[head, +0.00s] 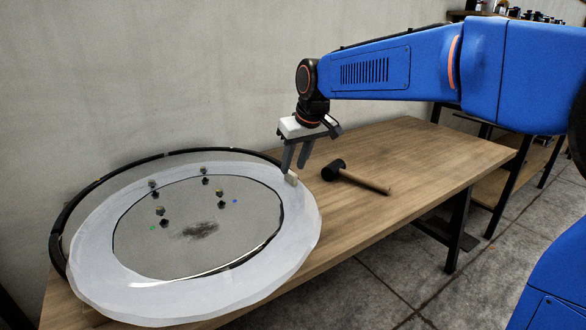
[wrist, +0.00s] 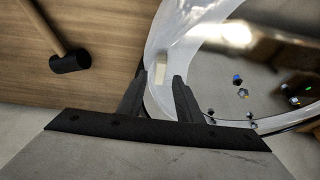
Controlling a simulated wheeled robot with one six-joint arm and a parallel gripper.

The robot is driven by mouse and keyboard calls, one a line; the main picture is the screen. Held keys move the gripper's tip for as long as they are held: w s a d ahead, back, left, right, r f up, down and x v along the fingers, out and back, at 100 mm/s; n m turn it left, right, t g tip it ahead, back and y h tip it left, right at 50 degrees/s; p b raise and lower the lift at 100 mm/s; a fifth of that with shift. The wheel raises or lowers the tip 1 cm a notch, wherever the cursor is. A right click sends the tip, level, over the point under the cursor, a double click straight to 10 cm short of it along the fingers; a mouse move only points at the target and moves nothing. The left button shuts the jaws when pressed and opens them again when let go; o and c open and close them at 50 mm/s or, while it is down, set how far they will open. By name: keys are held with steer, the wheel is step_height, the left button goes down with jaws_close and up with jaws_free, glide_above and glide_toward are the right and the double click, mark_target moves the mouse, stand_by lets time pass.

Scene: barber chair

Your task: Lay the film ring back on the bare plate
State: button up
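The film ring (head: 300,235) is a wide, pale translucent band lying over the round grey plate (head: 255,222) at the left of the head view. It is shifted towards the near side, so the plate's black rim shows behind it. I cannot tell whether it rests flat or is raised. A small cream tab (head: 291,179) sits on the ring's right side, also seen in the wrist view (wrist: 162,66). My gripper (head: 295,169) is open and points down at this tab. In the wrist view, my fingertips (wrist: 160,76) stand apart on either side of the tab's near end.
Several small dark nuts (head: 221,205) and a dark smudge (head: 199,230) are on the plate inside the ring. A black-headed mallet (head: 334,170) with a wooden handle lies on the wooden table (head: 420,150), right of my gripper. A wall (head: 130,80) stands close behind.

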steer(key=v, duration=1)
steer(key=shift+r, duration=0.2)
